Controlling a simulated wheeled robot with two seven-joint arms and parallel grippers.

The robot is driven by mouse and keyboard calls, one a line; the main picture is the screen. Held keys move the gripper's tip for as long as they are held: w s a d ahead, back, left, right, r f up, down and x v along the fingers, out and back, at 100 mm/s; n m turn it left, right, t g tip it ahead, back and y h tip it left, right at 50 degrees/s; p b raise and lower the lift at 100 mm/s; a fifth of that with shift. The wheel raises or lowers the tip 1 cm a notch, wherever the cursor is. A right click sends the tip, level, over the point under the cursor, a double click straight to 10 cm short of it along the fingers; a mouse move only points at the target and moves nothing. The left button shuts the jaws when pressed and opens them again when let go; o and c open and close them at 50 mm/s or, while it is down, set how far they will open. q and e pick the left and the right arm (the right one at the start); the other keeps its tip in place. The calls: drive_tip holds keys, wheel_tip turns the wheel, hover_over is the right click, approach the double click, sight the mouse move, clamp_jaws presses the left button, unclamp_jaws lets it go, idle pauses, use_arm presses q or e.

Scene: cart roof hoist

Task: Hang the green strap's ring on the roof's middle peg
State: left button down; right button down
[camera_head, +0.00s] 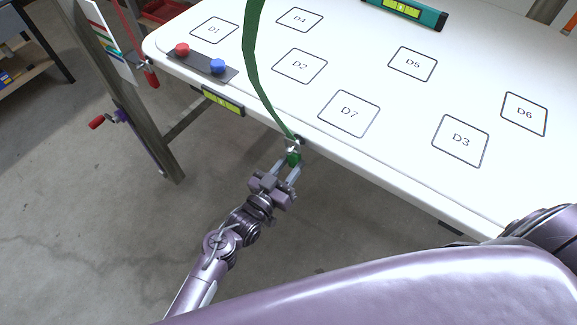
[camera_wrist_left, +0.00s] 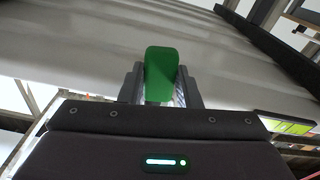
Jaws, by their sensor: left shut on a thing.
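The green strap (camera_head: 252,70) comes down from the top edge of the head view, across the white table, to the table's front edge. At its lower end is a small grey fitting, perhaps the ring (camera_head: 292,145), too small to make out. My left gripper (camera_head: 292,164) is shut on the green tab (camera_head: 294,159) at the strap's lower end, just off the table's front edge. In the left wrist view the green tab (camera_wrist_left: 161,73) stands between the two fingers. I cannot identify the roof or its middle peg in either view. My right gripper is not in view.
The white table (camera_head: 400,100) has several outlined squares marked with D labels. A dark plate with a red knob (camera_head: 182,49) and a blue knob (camera_head: 217,66) lies at its left. A teal device (camera_head: 405,14) is at the back. A grey post (camera_head: 125,90) stands left; floor is clear front left.

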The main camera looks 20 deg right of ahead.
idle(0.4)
use_arm(q)
drive_tip(key=c, duration=1)
unclamp_jaws()
